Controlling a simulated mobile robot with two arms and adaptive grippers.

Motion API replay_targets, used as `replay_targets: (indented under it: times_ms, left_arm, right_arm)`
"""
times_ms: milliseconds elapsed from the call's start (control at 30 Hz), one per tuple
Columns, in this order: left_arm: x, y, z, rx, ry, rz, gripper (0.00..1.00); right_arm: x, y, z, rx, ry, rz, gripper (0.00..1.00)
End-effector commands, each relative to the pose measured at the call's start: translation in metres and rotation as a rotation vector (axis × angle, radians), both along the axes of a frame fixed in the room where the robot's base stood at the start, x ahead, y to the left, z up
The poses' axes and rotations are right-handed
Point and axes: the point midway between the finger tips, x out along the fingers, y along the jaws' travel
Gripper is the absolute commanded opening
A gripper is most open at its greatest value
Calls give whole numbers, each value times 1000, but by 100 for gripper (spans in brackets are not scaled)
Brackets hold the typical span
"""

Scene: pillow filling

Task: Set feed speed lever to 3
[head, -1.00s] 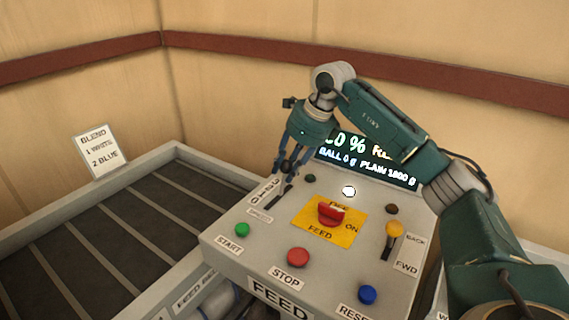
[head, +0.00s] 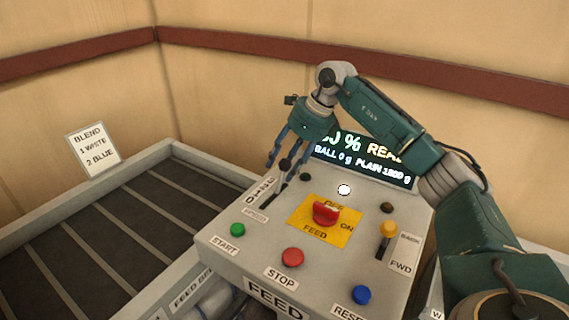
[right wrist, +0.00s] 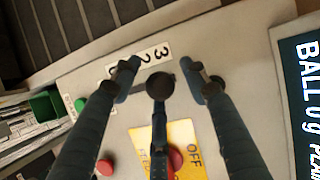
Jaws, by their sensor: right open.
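The feed speed lever's black round knob (right wrist: 160,86) shows in the right wrist view, between the fingers of my right gripper (right wrist: 164,90). The fingers are spread, with gaps beside the knob. In the head view my right gripper (head: 287,164) hangs over the lever's slot at the panel's back left. The number label (head: 264,190) lies left of the slot. In the wrist view its 3 and 2 (right wrist: 146,58) are readable, and a finger covers part of it. I cannot tell exactly which number the lever stands at. My left gripper is out of view.
The sloped grey panel also carries a red feed knob (head: 325,212) on a yellow plate, green start (head: 237,230), red stop (head: 292,257) and blue (head: 361,295) buttons, and a yellow-topped lever (head: 388,229). A display (head: 365,165) stands behind. A slatted conveyor (head: 110,240) lies left.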

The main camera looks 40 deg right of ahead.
Motion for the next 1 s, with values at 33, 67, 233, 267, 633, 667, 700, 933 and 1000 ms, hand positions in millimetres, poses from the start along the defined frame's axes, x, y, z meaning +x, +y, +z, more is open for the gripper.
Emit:
replay_targets:
  times_ms: [33,67,233,267,633,667,700,933,1000]
  left_arm:
    - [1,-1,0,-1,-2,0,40]
    - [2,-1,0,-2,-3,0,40]
    - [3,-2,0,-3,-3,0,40]
    - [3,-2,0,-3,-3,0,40]
    - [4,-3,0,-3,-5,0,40]
    - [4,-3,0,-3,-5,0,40]
    - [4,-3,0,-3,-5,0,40]
    - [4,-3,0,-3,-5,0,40]
    - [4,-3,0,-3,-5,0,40]
  right_arm:
    - [-1,-2,6,0,-3,-1,44]
    - [-2,-3,9,0,-4,-2,44]
    - [-12,-12,39,0,-6,-3,44]
    - [-14,-14,46,-1,-6,-2,44]
    - [-33,-31,100,1,-3,-2,44]
    - [-34,-32,102,1,-3,-2,44]
    - [-34,-32,104,1,-2,-2,44]
    - [-35,-33,106,1,-2,-1,44]
    - [-35,-33,106,1,-2,-1,44]
